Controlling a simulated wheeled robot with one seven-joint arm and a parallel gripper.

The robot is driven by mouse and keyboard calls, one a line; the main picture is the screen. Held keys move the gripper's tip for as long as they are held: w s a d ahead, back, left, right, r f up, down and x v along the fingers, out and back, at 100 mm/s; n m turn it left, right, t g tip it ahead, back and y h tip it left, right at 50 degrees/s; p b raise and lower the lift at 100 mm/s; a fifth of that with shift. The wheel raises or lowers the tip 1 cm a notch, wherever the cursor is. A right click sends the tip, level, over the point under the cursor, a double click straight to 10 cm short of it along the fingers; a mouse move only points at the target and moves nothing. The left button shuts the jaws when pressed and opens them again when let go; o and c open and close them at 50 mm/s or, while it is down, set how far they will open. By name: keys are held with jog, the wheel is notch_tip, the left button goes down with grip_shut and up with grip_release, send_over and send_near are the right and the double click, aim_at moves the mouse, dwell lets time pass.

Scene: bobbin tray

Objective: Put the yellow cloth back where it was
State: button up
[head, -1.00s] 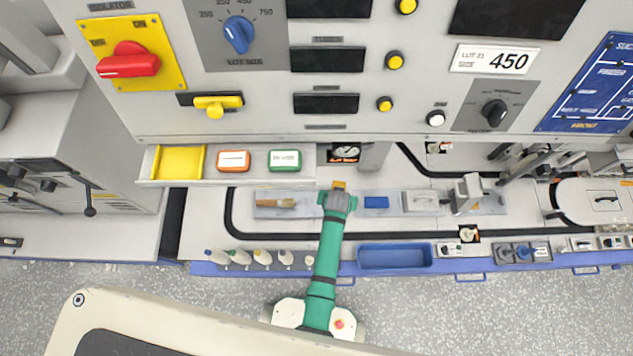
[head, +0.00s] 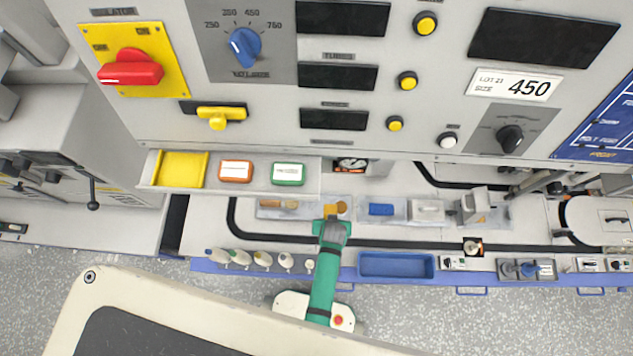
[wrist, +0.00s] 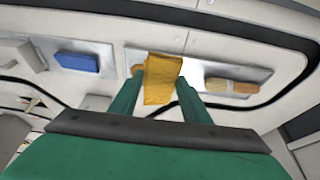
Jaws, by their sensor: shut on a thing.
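The yellow cloth (head: 331,210) hangs between the fingers of my gripper (head: 333,217), above the work surface. In the wrist view the folded cloth (wrist: 163,78) hangs between the two green fingertips (wrist: 166,80). A grey plate (wrist: 205,70) lies behind and to the right of it in that view, with a wooden-handled brush (wrist: 232,86) on it. The brush (head: 275,204) shows left of my gripper in the head view. A small round brown thing (head: 341,207) shows just right of the cloth. Whether the cloth touches the surface cannot be told.
A blue block (head: 381,209) and a grey block (head: 427,209) lie to the right. An open drawer (head: 225,190) with yellow, orange and green items juts out above left.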

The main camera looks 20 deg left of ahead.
send_near(317, 209)
jog(key=shift+w+d+f, duration=0.1)
jog(key=shift+w+f, duration=0.1)
jog(key=shift+w, duration=0.2)
jog(key=shift+w+d+f, duration=0.1)
jog(key=shift+w+f, duration=0.05)
jog(key=shift+w, duration=0.3)
jog(key=shift+w+a+f, duration=0.2)
jog(key=shift+a+f, duration=0.2)
jog(key=shift+f, duration=0.25)
jog(key=shift+w+a+f, duration=0.1)
jog(key=shift+f, duration=1.55)
jog(key=shift+f, duration=0.15)
jog(key=o, duration=1.3)
